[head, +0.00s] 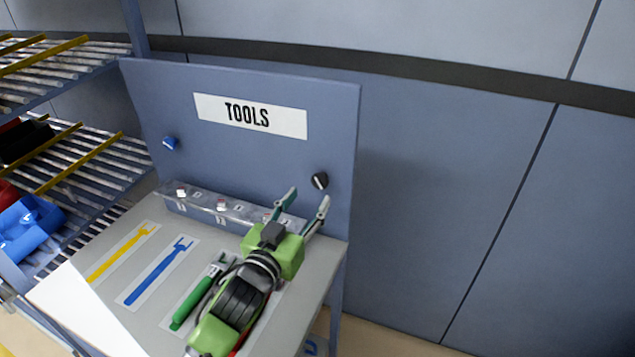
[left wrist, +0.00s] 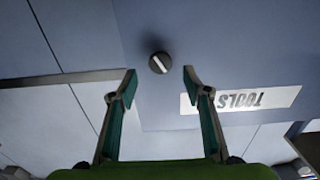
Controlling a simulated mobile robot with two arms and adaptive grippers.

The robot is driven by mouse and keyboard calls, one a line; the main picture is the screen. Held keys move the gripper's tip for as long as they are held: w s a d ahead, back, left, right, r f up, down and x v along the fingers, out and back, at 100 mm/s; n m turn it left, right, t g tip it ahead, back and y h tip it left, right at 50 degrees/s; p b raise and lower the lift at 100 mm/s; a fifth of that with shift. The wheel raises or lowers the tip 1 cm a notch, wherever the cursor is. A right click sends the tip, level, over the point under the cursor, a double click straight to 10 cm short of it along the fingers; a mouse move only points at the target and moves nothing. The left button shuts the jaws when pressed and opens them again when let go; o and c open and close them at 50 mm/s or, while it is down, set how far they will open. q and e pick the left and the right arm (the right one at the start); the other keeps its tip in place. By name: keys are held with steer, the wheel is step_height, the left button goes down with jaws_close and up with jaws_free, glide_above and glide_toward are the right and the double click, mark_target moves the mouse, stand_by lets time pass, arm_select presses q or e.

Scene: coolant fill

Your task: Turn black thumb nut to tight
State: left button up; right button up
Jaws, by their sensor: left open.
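The black thumb nut (head: 320,180) is a small dark knob with a light bar across its face, on the right side of the blue tool panel. It also shows in the left wrist view (left wrist: 158,63), with its light bar slanted. My left gripper (head: 307,197) is open and empty, just in front of and below the nut in the head view. In the left wrist view its two fingers (left wrist: 159,76) stand either side of the nut's line, with the nut a little beyond the tips. No contact shows. My right gripper is not in view.
The panel (head: 240,160) has a TOOLS label (head: 251,116) and a blue knob (head: 170,143) at left. A clear-fronted bin row (head: 220,207) sits below. Yellow, blue and green tools lie on the grey table (head: 110,225). A rack (head: 75,150) stands left; right is bare wall.

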mark_target(319, 184)
arm_select(q)
steer(key=x, duration=0.4)
steer(key=shift+r+p, duration=0.15)
steer(key=shift+p, duration=0.2)
steer(key=shift+x, duration=0.8)
steer(key=shift+w+d, duration=0.15)
steer(key=shift+w, duration=0.15)
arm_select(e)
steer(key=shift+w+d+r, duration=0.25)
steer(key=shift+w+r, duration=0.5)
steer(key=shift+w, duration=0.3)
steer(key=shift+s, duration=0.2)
arm_select(q)
steer(key=c, duration=1.1)
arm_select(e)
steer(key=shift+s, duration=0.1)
